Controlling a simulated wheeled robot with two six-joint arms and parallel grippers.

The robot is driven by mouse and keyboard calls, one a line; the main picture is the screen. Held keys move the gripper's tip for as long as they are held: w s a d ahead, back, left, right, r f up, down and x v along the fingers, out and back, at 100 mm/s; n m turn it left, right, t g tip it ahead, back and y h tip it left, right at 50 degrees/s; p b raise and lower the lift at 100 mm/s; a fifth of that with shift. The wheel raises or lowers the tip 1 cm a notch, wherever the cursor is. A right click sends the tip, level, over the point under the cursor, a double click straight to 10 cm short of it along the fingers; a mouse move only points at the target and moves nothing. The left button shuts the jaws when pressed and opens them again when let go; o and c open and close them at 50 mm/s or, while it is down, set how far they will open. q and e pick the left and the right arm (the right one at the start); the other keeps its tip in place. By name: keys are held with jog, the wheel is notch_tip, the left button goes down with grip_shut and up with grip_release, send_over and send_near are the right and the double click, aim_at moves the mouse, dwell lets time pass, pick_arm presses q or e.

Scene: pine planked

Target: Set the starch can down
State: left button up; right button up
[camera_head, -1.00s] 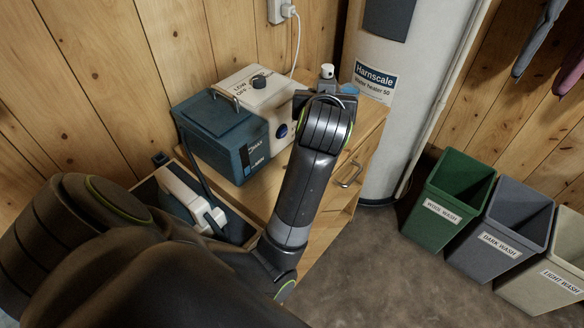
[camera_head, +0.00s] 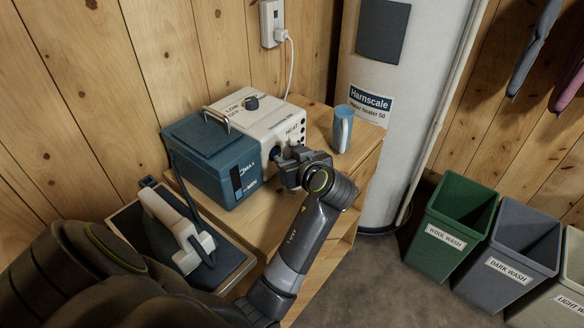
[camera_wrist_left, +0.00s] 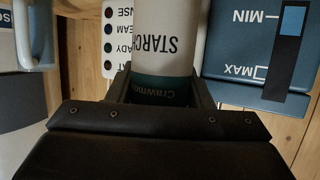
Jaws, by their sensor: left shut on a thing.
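The starch can (camera_wrist_left: 155,45) shows in the left wrist view as a white cylinder with STARCH lettering and a teal band, upside down in that picture. My left gripper (camera_wrist_left: 162,92) is shut on it, one finger on each side of the teal band. In the head view my left gripper (camera_head: 290,166) is low at the front of the white and blue steam station (camera_head: 228,145). The can is mostly hidden there, and I cannot tell whether its base touches the wooden top (camera_head: 250,215). My right gripper is not in view.
A blue and white container (camera_head: 342,128) stands at the cabinet's back right. An iron (camera_head: 178,228) rests on a dark pad at the left. The water heater (camera_head: 386,110) is behind. Labelled bins, including the green one (camera_head: 452,225), stand on the floor at right.

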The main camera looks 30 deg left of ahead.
pick_arm(q)
notch_tip(320, 180, down, 2)
jog(key=shift+f, duration=0.25)
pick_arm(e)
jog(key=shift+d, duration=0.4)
pick_arm(q)
jog(key=shift+f, duration=0.2)
jog(key=o, duration=1.2)
